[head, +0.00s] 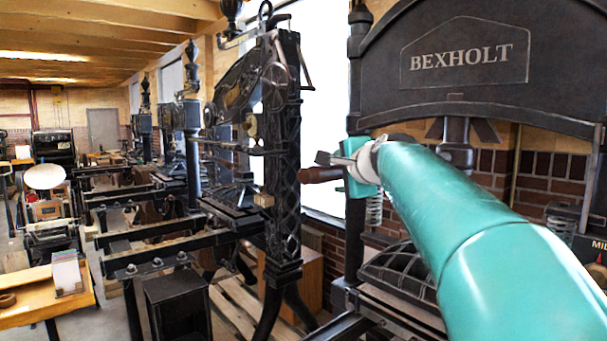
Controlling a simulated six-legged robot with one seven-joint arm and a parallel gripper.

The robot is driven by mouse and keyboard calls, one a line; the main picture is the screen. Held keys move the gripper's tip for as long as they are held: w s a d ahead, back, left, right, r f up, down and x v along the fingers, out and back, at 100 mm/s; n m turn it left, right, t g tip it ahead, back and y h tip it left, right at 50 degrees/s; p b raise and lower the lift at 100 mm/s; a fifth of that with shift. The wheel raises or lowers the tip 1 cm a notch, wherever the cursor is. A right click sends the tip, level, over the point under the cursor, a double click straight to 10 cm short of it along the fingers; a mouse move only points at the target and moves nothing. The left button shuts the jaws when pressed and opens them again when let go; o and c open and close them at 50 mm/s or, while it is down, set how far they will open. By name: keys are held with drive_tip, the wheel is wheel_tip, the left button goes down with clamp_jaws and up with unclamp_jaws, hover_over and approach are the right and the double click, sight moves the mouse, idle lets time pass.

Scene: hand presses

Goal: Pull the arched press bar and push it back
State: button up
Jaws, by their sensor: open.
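The arched press (455,60) stands at the right, black, with BEXHOLT on its arched top. Its bar shows as a brown wooden handle (318,175) that sticks out to the left, roughly level. The rest of the bar is hidden behind my gripper and teal arm. My gripper (338,166) is open at the handle's right end. One grey finger shows just above the handle. I cannot tell whether the handle lies between the fingers or touches them.
Another tall black press (283,150) stands left of the handle, with more presses in a row behind it. A press bed (400,275) lies below my arm. A wooden table (45,300) is at the lower left. A brick wall and window are behind.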

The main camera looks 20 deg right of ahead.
drive_tip(key=x, duration=0.5)
drive_tip(key=shift+a, duration=0.15)
drive_tip(key=shift+s+r, duration=0.1)
drive_tip(key=shift+s, duration=0.05)
drive_tip(key=shift+c, duration=0.7)
clamp_jaws()
